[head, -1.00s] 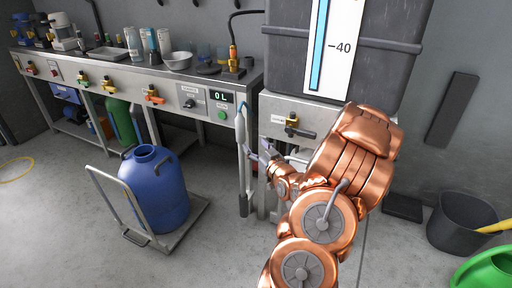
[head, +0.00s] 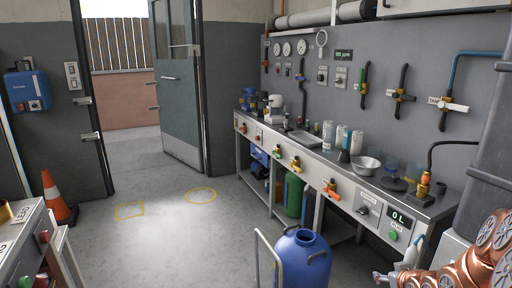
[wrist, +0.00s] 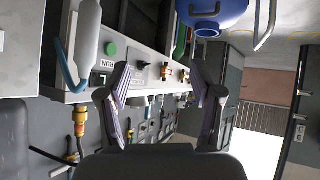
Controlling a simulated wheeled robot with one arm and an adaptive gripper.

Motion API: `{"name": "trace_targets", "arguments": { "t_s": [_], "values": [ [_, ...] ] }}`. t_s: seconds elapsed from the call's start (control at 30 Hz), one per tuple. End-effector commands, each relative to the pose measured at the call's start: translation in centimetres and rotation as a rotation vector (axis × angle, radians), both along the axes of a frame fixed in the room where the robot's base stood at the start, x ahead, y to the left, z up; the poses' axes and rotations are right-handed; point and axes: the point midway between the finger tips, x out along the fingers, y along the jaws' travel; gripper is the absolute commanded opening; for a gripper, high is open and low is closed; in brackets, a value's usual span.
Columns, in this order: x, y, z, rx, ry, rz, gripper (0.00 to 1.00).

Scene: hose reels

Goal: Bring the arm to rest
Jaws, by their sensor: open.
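My copper-coloured arm shows at the lower right of the head view, with my gripper (head: 385,278) at its left end, near the front of the steel bench (head: 345,170). In the wrist view my gripper (wrist: 162,90) has its two ridged fingers spread wide with nothing between them. The blue drum (head: 303,262) stands on a cart just left of my gripper in the head view. It also shows at the top of the wrist view (wrist: 212,14).
An open door (head: 178,85) leads outside at the back left. A traffic cone (head: 57,198) stands by the left wall, and a control cabinet (head: 28,240) is at the lower left. The floor in the middle is clear, with yellow markings (head: 201,196).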

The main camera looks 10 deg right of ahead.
Motion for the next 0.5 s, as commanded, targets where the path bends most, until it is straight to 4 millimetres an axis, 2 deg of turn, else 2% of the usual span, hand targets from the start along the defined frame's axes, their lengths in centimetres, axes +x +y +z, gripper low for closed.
{"name": "trace_targets", "arguments": {
  "t_s": [0.03, 0.27, 0.5],
  "values": [
    [-0.1, 1.3, 2.6, -0.006, 0.045, 0.009, 0.65],
    [-3.4, 6.5, 7.9, 0.006, 0.284, 0.000, 0.65],
    [-8.9, 12.6, 14.5, 0.042, 0.505, -0.018, 0.65]
  ]
}}
